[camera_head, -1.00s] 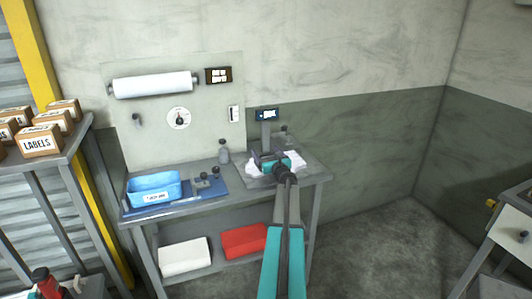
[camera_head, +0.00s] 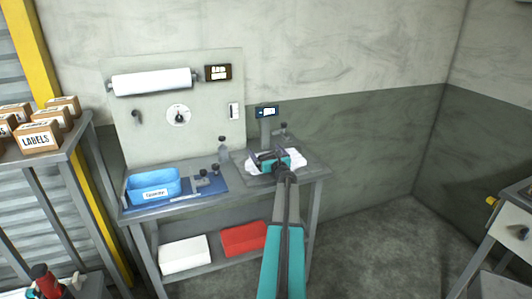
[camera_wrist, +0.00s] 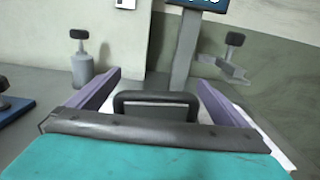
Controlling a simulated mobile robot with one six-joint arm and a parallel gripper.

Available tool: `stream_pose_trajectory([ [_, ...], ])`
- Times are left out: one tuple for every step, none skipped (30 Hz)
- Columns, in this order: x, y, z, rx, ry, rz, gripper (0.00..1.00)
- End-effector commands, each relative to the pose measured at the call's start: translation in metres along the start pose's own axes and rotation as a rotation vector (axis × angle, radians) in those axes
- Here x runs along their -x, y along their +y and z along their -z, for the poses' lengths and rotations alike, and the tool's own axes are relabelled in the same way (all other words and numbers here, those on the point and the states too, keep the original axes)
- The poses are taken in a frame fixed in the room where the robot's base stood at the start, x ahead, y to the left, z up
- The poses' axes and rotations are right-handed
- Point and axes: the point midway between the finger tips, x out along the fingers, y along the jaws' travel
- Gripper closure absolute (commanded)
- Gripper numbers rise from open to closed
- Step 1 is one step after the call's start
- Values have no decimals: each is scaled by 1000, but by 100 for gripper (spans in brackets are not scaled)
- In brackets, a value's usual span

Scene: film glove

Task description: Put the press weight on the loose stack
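My gripper (camera_head: 268,158) is over the right end of the bench, above white sheets (camera_head: 292,158) that look like the loose stack. In the wrist view its two purple-grey fingers (camera_wrist: 160,82) are spread apart. A black loop handle (camera_wrist: 155,97) shows between them, with a small gap at each side. I cannot tell whether it belongs to the press weight; its lower part is hidden by my gripper. White sheet edges (camera_wrist: 268,138) show at the right. A grey cylinder with a black knob (camera_wrist: 82,68) stands apart to the left.
A post with a small display (camera_head: 266,113) stands behind my gripper, with a knobbed bracket (camera_wrist: 228,66) on its right. A blue bin (camera_head: 153,187) and small knobbed tools (camera_head: 207,177) sit on a blue mat at left. Red (camera_head: 244,239) and white (camera_head: 184,251) blocks lie below.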

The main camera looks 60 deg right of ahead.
Motion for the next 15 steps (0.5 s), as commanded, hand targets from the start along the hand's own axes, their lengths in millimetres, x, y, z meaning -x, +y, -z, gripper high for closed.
stream_pose_trajectory([
  [0,0,0,0,0,0,2],
  [0,0,0,0,0,0,2],
  [0,0,0,0,0,0,2],
  [0,0,0,0,0,0,2],
  [0,0,0,0,0,0,2],
  [0,0,0,0,0,0,2],
  [0,0,0,0,0,0,2],
  [0,0,0,0,0,0,2],
  [0,0,-1,0,0,0,2],
  [0,0,-1,0,0,0,2],
  [0,0,-2,0,0,0,2],
  [0,0,-2,0,0,0,2],
  [0,0,-3,0,0,0,2],
  [0,0,-4,0,0,0,2],
  [0,0,-6,0,0,0,2],
])
